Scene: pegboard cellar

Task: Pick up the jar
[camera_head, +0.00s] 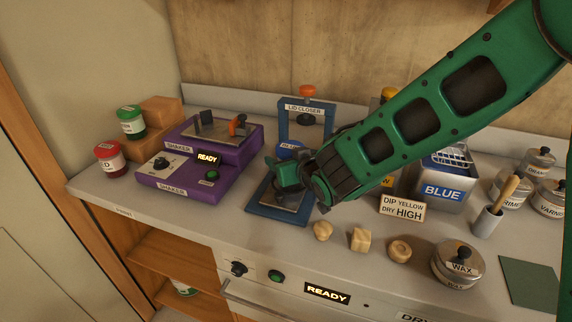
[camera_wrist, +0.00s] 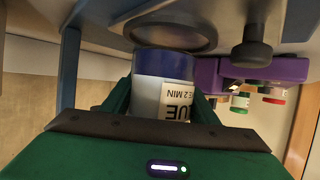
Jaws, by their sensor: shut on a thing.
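The jar (camera_wrist: 163,85) has a blue end and a white label reading partly "UE" and "2 MIN" in the wrist view. My gripper (camera_wrist: 160,103) is shut on it, with a green finger on each side. In the head view my gripper (camera_head: 290,177) is over the base of the blue lid closer (camera_head: 284,119). My arm and gripper hide most of the jar there. A round dark-rimmed part (camera_wrist: 170,28) lies right by the jar's blue end; I cannot tell whether they touch.
The purple shaker (camera_head: 176,180) stands left of my gripper, with red (camera_head: 110,157) and green (camera_head: 131,122) jars beyond it. A blue-labelled tank (camera_head: 443,190), a sign (camera_head: 402,208) and a wax tin (camera_head: 458,265) are to the right. Wooden knobs line the front edge.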

